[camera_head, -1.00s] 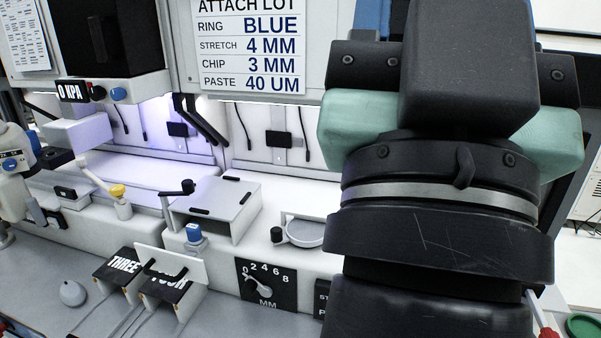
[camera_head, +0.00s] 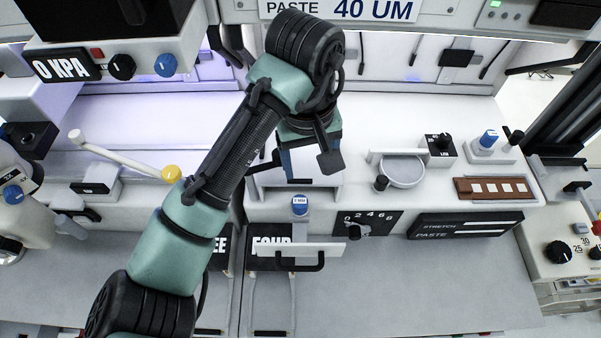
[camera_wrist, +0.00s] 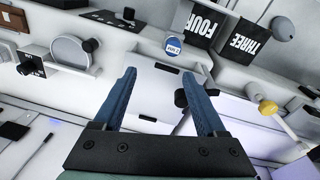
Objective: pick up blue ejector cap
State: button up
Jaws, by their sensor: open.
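A blue cap (camera_head: 300,205) with a white label on its front stands upright on the front ledge of the bench, above the panel marked FOUR. In the wrist view the same cap (camera_wrist: 173,46) lies just beyond the fingertips, nearer the right finger. My gripper (camera_head: 309,165) is above and behind it, over the grey box. In the wrist view its two blue fingers (camera_wrist: 158,76) are apart with nothing between them.
A grey box (camera_wrist: 150,97) with a black knob lies beneath the fingers. A white handled plate (camera_head: 284,253) stands in front of the cap. A round dish (camera_head: 404,172), a dial (camera_head: 358,229) and a brown tray (camera_head: 462,190) are to the right. A yellow-knobbed lever (camera_head: 172,173) is left.

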jog(key=s+a+f+g, duration=0.1)
jog(key=s+a+f, duration=0.1)
send_over(300, 202)
jog(key=s, duration=0.1)
jog(key=shift+n+y, duration=0.3)
notch_tip(300, 202, down, 5)
jog(key=shift+a+f, duration=0.1)
jog(key=shift+f, duration=0.05)
jog(key=shift+w+f+p, duration=0.15)
jog(key=shift+f+p, duration=0.25)
jog(key=shift+f, duration=0.65)
jog(key=shift+w+f+p, duration=0.2)
jog(key=shift+f+p, duration=0.15)
jog(key=shift+f, duration=0.7)
jog(key=shift+w+f+p, duration=0.15)
jog(key=shift+f+p, duration=0.25)
jog(key=shift+f, duration=0.65)
grip_shut()
